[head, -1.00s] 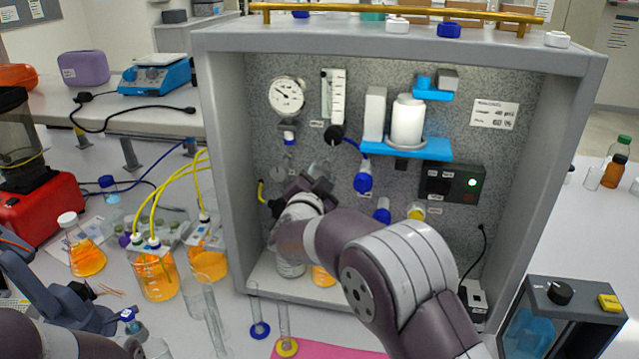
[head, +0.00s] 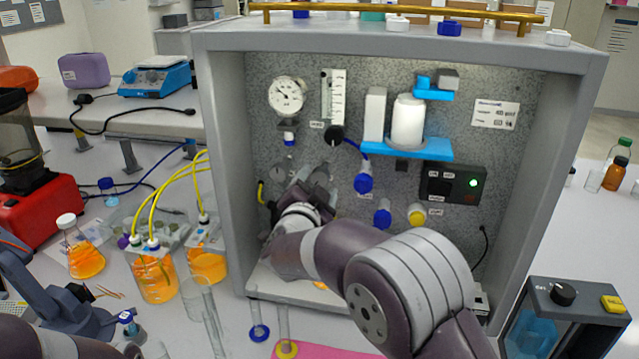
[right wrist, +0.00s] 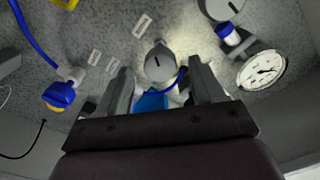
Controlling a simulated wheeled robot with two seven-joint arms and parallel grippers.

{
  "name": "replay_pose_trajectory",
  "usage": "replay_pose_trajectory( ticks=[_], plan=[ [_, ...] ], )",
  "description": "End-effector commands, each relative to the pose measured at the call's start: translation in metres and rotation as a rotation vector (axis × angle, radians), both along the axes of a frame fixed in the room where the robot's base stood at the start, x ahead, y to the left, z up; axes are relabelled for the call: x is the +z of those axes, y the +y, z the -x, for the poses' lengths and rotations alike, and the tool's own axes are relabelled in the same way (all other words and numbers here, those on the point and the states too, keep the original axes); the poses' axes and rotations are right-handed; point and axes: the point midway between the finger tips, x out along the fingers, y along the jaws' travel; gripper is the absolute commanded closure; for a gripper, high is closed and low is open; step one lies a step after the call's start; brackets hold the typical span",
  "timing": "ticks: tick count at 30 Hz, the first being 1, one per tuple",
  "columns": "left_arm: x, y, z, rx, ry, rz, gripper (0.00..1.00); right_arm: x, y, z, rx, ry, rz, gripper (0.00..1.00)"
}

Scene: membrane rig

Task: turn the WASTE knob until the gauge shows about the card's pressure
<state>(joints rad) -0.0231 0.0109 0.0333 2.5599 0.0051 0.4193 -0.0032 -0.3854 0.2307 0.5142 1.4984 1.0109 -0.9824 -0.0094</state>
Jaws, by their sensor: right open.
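The pressure gauge (head: 287,96) is at the upper left of the panel; its needle is too small to read surely. It also shows in the right wrist view (right wrist: 262,71). The white card (head: 495,115) is at the upper right, its print blurred. My right gripper (head: 318,176) is open at the lower left of the panel. In the right wrist view, a grey knob (right wrist: 160,62) with a dark mark shows between and beyond the fingers (right wrist: 163,88). I see no contact. Its label is unreadable, so I cannot confirm it is WASTE.
A black knob (head: 334,135) sits under the flow tube, right of the gauge. Blue caps (head: 363,183) and a yellow cap (head: 417,213) project from the panel. The cabinet's side wall (head: 222,180) bounds the left; orange flasks (head: 155,279) with yellow tubes stand outside it.

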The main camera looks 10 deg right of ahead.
Motion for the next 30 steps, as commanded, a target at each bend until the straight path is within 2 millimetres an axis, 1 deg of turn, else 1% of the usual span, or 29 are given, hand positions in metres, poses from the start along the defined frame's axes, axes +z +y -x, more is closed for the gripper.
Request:
replay_pose_trajectory(
  ticks=[1,6,9,12,17,30],
  plan=[
    [-0.009,0.0,0.0,0.0,0.0,0.0,0.32,-0.004,0.006,0.012,0.004,0.0,-0.002,0.32],
    [-0.02,0.0,0.0,0.0,0.0,0.0,0.32,-0.004,0.024,0.053,0.006,0.0,-0.001,0.32],
    [-0.024,0.0,0.0,0.0,0.0,0.0,0.32,-0.003,0.031,0.071,0.004,0.0,-0.002,0.32],
    [-0.026,0.0,0.0,0.0,0.0,0.0,0.32,-0.002,0.035,0.083,0.003,0.0,-0.001,0.32],
    [-0.026,0.0,0.0,0.0,0.0,0.0,0.32,-0.001,0.037,0.089,0.001,0.001,0.0,0.32],
    [-0.026,0.0,0.0,0.0,0.0,0.0,0.32,-0.001,0.037,0.089,0.001,0.001,0.0,0.32]
  ],
)
